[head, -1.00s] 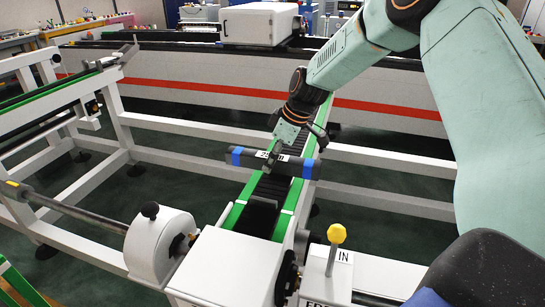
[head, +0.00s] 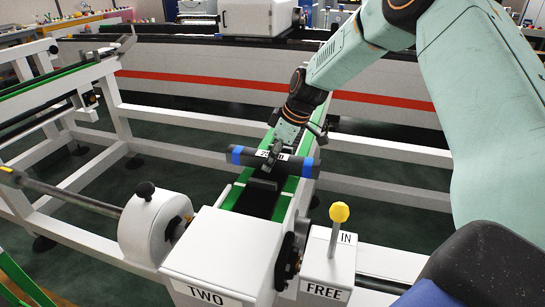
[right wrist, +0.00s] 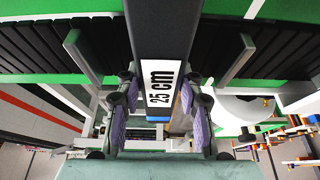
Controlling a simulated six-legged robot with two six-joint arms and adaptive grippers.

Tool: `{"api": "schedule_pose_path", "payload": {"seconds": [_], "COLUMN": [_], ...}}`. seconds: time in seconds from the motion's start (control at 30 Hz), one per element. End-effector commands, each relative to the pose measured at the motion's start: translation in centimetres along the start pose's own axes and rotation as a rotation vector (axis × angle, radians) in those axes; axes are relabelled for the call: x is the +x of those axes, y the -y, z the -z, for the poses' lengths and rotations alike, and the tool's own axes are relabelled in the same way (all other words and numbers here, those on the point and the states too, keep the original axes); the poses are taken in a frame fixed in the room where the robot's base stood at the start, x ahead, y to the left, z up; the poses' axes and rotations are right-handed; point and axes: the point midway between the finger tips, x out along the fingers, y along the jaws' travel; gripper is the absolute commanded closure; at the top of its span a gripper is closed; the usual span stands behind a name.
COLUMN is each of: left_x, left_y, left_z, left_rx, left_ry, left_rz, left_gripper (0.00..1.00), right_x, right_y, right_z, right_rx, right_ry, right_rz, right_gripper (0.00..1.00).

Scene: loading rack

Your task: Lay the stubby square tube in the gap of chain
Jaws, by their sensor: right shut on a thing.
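The square tube (head: 272,162) is dark grey with blue bands near its ends and a white label. It lies crosswise over the chain track, and I cannot tell whether it touches it. My right gripper (head: 276,150) is shut on its middle. In the right wrist view the fingers (right wrist: 160,112) flank the tube (right wrist: 158,30), whose label reads "25 cm". The black slatted chain (right wrist: 45,50) runs on both sides of the tube there, with an upright plate (right wrist: 85,57) to the left and another (right wrist: 238,60) to the right. My left gripper is out of view.
Green rails (head: 232,195) edge the track. In front stands a white housing (head: 215,255) marked TWO, beside a yellow-knobbed lever (head: 339,213) on a box marked FREE. A round white unit with a bar (head: 150,230) is at left. White frame beams (head: 190,118) surround the track.

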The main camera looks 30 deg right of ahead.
Motion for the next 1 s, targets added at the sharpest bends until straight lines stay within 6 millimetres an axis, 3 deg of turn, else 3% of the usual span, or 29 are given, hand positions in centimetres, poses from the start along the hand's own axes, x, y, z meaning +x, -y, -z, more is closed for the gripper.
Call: {"api": "schedule_pose_path", "payload": {"seconds": [0.93,0.97,1.0], "left_x": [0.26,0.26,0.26], "left_y": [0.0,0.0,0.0], "left_z": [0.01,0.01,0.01], "left_rx": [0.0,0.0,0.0], "left_ry": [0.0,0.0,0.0], "left_rz": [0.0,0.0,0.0], "left_gripper": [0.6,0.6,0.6], "right_x": [0.24,0.24,0.24], "right_y": [-0.06,-0.06,-0.05], "right_z": [-0.05,-0.06,-0.06], "right_rx": [0.0,0.0,0.0], "right_ry": [-0.001,-0.001,-0.001], "right_rz": [-0.002,-0.002,-0.002], "right_gripper": [1.0,0.6,0.57]}}
